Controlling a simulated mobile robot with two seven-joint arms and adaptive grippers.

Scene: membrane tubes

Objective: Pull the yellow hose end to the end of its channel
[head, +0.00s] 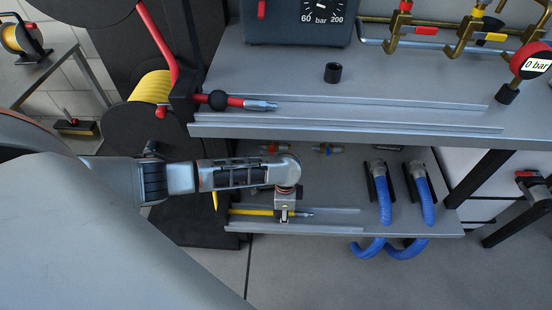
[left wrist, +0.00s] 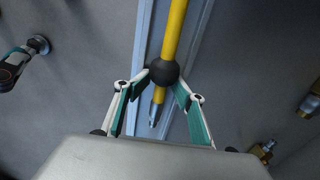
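The yellow hose end lies along a channel (head: 340,210) on the lower shelf. The yellow hose (head: 250,211) comes from the left, and its metal tip (head: 302,214) points right. My left gripper (head: 284,214) is over the hose end, pointing down. In the left wrist view, a black ball (left wrist: 163,72) on the yellow hose (left wrist: 175,25) sits between my left fingertips (left wrist: 163,80), which appear to touch its sides. The metal tip (left wrist: 157,108) shows between the fingers. The gripper hides the ball in the head view. My right gripper is not in view.
The upper shelf (head: 400,80) overhangs the back of the lower shelf (head: 345,185). It carries a red hose end (head: 235,101) beside a rail and a black cup (head: 333,73). Blue hoses (head: 385,205) stand right of the channel. The channel right of the metal tip looks clear.

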